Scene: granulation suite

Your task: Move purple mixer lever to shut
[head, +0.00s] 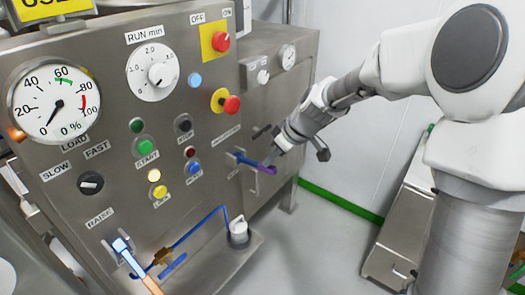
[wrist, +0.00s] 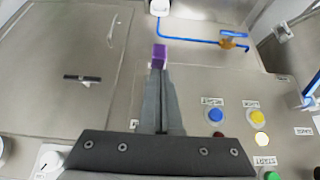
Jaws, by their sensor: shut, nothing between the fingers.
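The purple mixer lever (head: 264,168) sticks out from the right side of the grey machine's front panel in the head view. It points right and slightly down from its mount. My gripper (head: 275,153) is at its outer end, with the fingers close together. In the wrist view the purple lever end (wrist: 159,52) shows just beyond the tips of my shut gripper (wrist: 160,72). The fingers hide the rest of the lever there. I cannot tell whether they touch it. The label by the lever is too small to read.
Red knobs (head: 231,104), buttons and dials cover the panel to the left. A blue pipe (head: 200,236) with a blue-handled valve (head: 122,247) runs below. A black handle (wrist: 85,79) is on a door in the wrist view. Open floor (head: 310,235) lies right of the machine.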

